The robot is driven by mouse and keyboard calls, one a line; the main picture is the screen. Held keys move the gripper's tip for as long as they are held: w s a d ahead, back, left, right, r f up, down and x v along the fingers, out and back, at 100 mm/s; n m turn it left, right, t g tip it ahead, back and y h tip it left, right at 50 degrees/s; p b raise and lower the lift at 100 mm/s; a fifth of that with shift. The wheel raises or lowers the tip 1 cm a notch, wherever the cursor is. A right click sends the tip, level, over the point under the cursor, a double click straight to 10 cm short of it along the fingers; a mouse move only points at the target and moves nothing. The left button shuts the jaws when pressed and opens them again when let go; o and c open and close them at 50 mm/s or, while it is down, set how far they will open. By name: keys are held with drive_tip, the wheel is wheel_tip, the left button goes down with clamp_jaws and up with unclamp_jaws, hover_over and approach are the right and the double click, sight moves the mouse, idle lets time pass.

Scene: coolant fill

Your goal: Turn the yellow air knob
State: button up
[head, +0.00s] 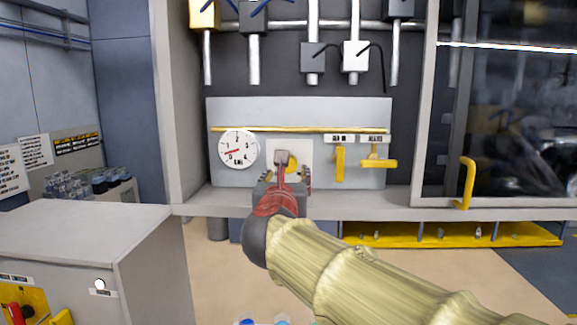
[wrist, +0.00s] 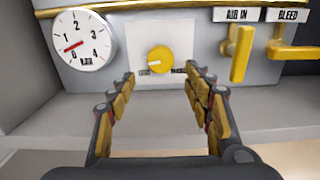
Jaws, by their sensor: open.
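The yellow air knob (wrist: 160,60) is a round knob on a white plate in the wrist view, between a dial gauge and two yellow levers. A pale mark shows on its face. My gripper (wrist: 160,78) is open, its two fingers spread to either side below the knob, with nothing between them. I cannot tell the exact gap to the knob. In the head view my gripper (head: 283,165) is in front of the white plate and hides the knob.
The yellow AIR IN lever (wrist: 241,53) hangs down and the BLEED lever (wrist: 292,52) lies sideways, both right of the knob. A glazed door with a yellow handle (head: 466,182) is at right. A grey cabinet (head: 95,250) stands at left. A ledge runs below the panel.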

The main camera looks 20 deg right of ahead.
drive_tip(key=shift+w+d+r+p, duration=0.3)
drive_tip(key=shift+w+r, duration=0.15)
drive_tip(key=shift+w, duration=0.15)
drive_tip(key=x, duration=0.4)
drive_tip(key=shift+f+p, duration=0.1)
drive_tip(key=shift+p, duration=0.25)
drive_tip(key=shift+w, duration=0.15)
drive_tip(key=c, duration=1.2)
drive_tip(key=shift+o, duration=0.2)
